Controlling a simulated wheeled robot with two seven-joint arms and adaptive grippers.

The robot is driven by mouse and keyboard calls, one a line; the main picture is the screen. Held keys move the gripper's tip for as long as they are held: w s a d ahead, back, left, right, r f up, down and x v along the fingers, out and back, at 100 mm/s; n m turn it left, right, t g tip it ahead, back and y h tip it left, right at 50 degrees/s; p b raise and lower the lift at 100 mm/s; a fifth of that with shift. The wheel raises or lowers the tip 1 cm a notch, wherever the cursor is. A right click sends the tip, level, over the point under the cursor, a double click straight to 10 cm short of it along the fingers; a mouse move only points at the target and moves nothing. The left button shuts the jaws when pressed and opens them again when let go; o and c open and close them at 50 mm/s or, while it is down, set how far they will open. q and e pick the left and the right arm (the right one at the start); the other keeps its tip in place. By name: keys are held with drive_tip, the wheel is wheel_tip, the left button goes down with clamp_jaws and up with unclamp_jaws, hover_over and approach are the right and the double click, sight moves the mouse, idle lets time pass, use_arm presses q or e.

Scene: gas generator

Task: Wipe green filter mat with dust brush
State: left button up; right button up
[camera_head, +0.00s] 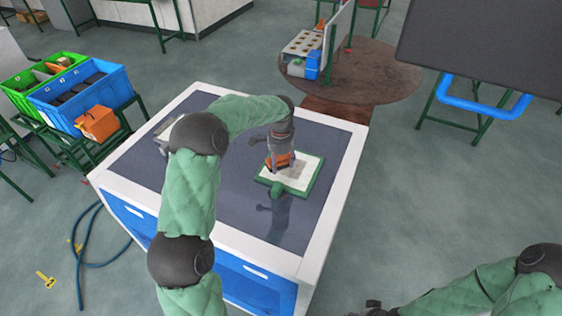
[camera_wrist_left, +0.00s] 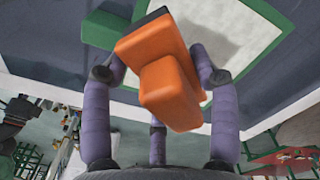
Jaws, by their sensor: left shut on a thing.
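The filter mat (camera_head: 307,172) has a green frame with a green tab and a pale middle, and lies flat on the dark table top. My left gripper (camera_head: 280,152) points down over the mat's left part. It is shut on the orange dust brush (camera_head: 278,163), which is over the mat's pale area; I cannot tell whether it touches. In the left wrist view the brush (camera_wrist_left: 160,75) sits between the purple fingers, its dark edge towards the mat (camera_wrist_left: 235,35). My right gripper (camera_head: 373,309) is partly seen at the bottom edge, its fingers unclear.
The table (camera_head: 340,200) has a white rim and blue front. A grey object (camera_head: 165,130) stands at its left back, partly behind my left arm. Blue (camera_head: 82,92) and green (camera_head: 30,82) crates and an orange bin (camera_head: 97,123) are on the left. The table top right of the mat is clear.

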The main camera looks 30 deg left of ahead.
use_arm(q)
drive_tip(key=shift+r+p, duration=1.8)
drive_tip(key=shift+r, duration=1.25)
drive_tip(key=shift+r+p, duration=1)
drive_tip(key=shift+r, duration=0.55)
drive_tip(key=shift+f, duration=0.1)
